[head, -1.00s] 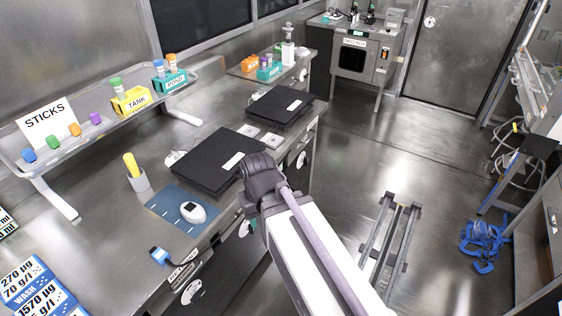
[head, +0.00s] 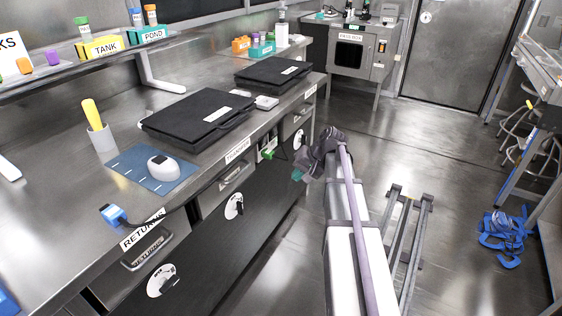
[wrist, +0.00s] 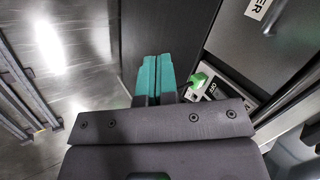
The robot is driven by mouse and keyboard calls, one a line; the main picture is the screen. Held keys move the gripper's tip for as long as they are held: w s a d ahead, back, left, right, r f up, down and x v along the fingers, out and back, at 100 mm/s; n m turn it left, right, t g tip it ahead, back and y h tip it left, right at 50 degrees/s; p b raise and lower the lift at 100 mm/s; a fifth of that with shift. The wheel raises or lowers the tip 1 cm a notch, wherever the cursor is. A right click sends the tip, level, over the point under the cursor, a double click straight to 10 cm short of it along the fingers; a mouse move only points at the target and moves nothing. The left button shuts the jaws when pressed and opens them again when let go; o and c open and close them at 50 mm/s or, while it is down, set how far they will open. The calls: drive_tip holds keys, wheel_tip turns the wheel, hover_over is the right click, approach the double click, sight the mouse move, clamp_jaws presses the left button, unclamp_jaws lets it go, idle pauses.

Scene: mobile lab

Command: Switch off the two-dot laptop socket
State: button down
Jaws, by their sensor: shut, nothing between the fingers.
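I cannot make out any dots, and my gripper body hides part of the panel. My gripper (head: 297,175) is shut and empty, in front of the bench and to the right of the socket.
Two closed black laptops (head: 200,118) (head: 272,72) lie on the worktop above. Drawers with handles (head: 232,176) and dark cabinet fronts (head: 225,245) line the bench. A metal rail frame (head: 405,235) stands on the floor at right. The floor beyond is mostly clear.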

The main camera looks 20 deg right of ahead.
sight(276, 133)
drive_tip(key=w+d+f+m+t+y+b, duration=0.2)
drive_tip(key=w+d+f+m+t+b, duration=0.25)
drive_tip(key=w+d, duration=0.55)
drive_tip(key=w+d+r+t+y, duration=0.1)
drive_tip(key=w+d+r+t, duration=0.3)
drive_tip(key=r, duration=0.2)
drive_tip(key=shift+r+y, duration=0.4)
drive_tip(key=shift+w, duration=0.15)
drive_tip(key=b+x, duration=0.3)
drive_tip(key=x, duration=1.1)
